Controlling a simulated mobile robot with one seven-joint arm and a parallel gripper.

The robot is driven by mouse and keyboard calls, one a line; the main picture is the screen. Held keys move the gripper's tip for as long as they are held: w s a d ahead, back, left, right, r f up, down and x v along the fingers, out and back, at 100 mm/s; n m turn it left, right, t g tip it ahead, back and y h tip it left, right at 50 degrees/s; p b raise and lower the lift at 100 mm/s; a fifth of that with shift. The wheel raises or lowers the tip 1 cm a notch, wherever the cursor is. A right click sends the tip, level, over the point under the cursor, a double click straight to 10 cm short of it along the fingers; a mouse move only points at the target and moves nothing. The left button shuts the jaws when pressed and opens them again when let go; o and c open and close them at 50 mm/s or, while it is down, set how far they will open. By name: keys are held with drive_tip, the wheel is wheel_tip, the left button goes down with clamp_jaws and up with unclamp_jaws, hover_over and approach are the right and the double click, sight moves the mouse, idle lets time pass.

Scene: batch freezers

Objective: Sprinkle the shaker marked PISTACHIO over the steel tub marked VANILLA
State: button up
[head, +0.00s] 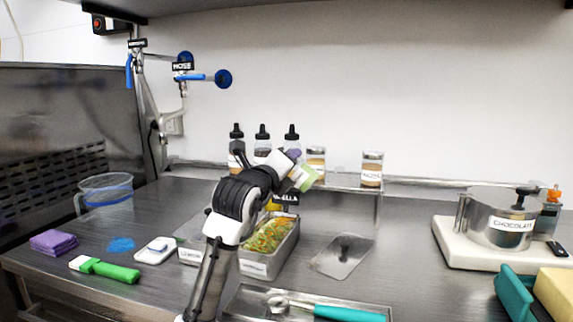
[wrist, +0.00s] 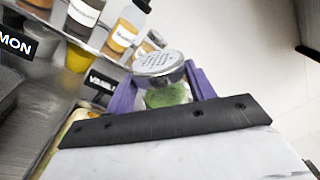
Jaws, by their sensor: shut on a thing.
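My gripper (head: 292,170) is shut on a shaker (head: 305,178) with green contents, held tilted in the air above the rear of the tubs. In the wrist view, the shaker's perforated metal lid (wrist: 158,62) and green body (wrist: 168,96) show between the purple fingers of my gripper (wrist: 162,88). Its label is not visible. A steel tub (head: 268,264) with green and orange contents stands below; its front label is too small to read. A black sign behind it (head: 287,197) ends in "LLA"; the wrist view shows a partly cut "VANILL" sign (wrist: 103,83).
A ledge holds black-capped bottles (head: 262,143) and shakers, one at right (head: 372,170). A steel lid (head: 343,257) lies right of the tub. A tray (head: 250,298) with a teal-handled scoop (head: 345,314) is in front. A CHOCOLATE pot (head: 500,219) stands on a white base at right.

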drive_tip(key=shift+w+d+f, duration=0.1)
drive_tip(key=shift+w, duration=0.05)
drive_tip(key=shift+w+r+m, duration=0.15)
drive_tip(key=shift+r+m, duration=0.1)
drive_tip(key=shift+m, duration=0.65)
drive_tip(key=shift+w+a+r+m, duration=0.2)
drive_tip(key=shift+w+m, duration=0.1)
drive_tip(key=shift+m, duration=0.4)
drive_tip(key=shift+s+r+m, duration=0.1)
drive_tip(key=shift+r+m, duration=0.25)
drive_tip(key=shift+m, duration=0.35)
drive_tip(key=shift+s+a+r+m+p, duration=0.1)
drive_tip(key=shift+r+m+p, duration=0.25)
drive_tip(key=shift+m, duration=0.35)
drive_tip(key=m, duration=0.2)
drive_tip(key=r+m+p, duration=0.1)
drive_tip(key=shift+r+m, duration=0.15)
drive_tip(key=shift+m, duration=0.75)
